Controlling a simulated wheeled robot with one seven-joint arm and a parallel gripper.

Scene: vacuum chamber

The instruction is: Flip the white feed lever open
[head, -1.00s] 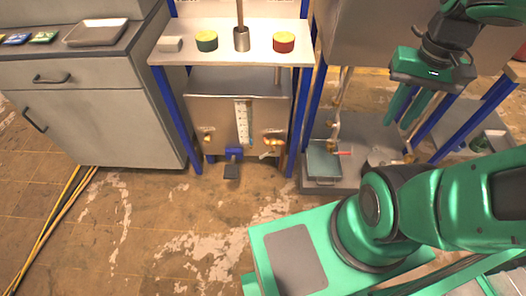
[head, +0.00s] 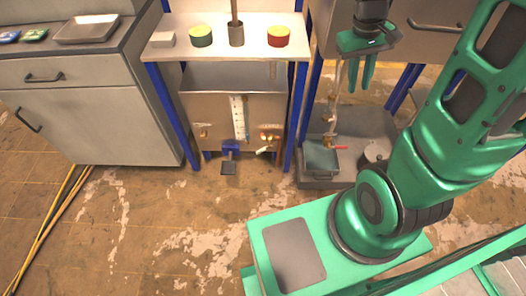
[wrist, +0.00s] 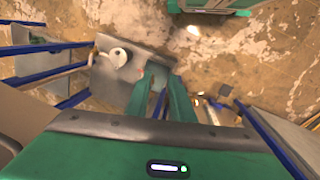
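A small white lever (head: 264,150) shows in the head view beside a brass valve (head: 270,137) at the lower right front of a grey steel tank (head: 212,108). It angles down to the left. My gripper (head: 359,85) is up and to the right of it, well apart, with its green fingers pointing down. The fingers are parted and nothing shows between them. In the wrist view my gripper (wrist: 160,78) is also open, above a grey base plate. I cannot make out the white lever there.
A red-handled valve (head: 340,147) stands below my gripper, above a grey tray (head: 321,160). Blue frame legs (head: 304,115) stand between my gripper and the tank front. Open floor (head: 150,225) lies in front.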

